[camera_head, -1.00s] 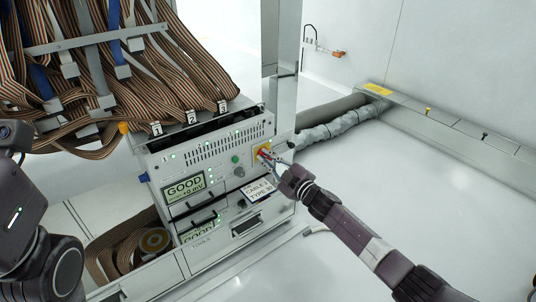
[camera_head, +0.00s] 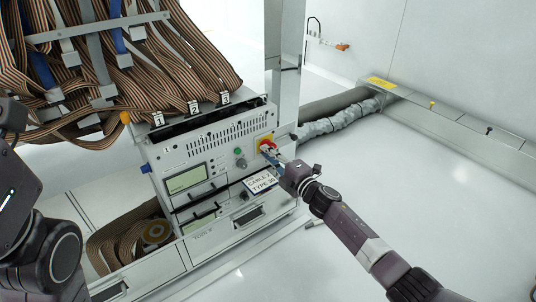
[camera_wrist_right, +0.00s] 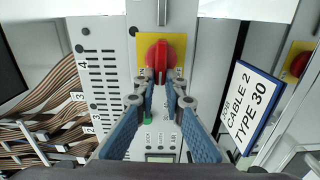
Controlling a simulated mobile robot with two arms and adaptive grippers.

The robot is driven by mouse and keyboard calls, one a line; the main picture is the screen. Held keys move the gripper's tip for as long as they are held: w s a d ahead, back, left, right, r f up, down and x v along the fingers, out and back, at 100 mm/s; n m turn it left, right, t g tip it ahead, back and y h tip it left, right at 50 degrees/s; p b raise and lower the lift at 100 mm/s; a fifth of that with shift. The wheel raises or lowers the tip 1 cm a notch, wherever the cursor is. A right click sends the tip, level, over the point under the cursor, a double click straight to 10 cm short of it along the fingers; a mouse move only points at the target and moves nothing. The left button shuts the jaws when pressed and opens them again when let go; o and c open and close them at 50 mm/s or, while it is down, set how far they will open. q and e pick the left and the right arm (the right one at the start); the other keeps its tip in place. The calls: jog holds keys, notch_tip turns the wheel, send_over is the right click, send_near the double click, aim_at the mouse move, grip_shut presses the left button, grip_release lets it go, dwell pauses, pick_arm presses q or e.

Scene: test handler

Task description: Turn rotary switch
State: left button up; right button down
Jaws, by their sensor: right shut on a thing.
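The red rotary switch (camera_head: 267,144) sits on a yellow plate at the upper right of the test unit's front panel (camera_head: 215,160). In the right wrist view the red switch (camera_wrist_right: 176,46) is at the top centre, with its handle between my fingertips. My right gripper (camera_head: 271,151) is shut on this handle; its blue fingers (camera_wrist_right: 160,78) also show in the right wrist view. The fingers hide part of the handle and the plate's lower markings. Only my left arm shows at the left edge; its gripper is out of view.
A display (camera_head: 186,179) on the panel is lit without readable text. Ribbon cables (camera_head: 120,70) hang above the unit. The floor to the right is clear.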

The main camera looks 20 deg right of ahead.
jog(key=shift+a+f+n, duration=0.15)
jog(key=shift+n, duration=0.15)
jog(key=c, duration=2)
grip_release()
jog(key=v, duration=1.2)
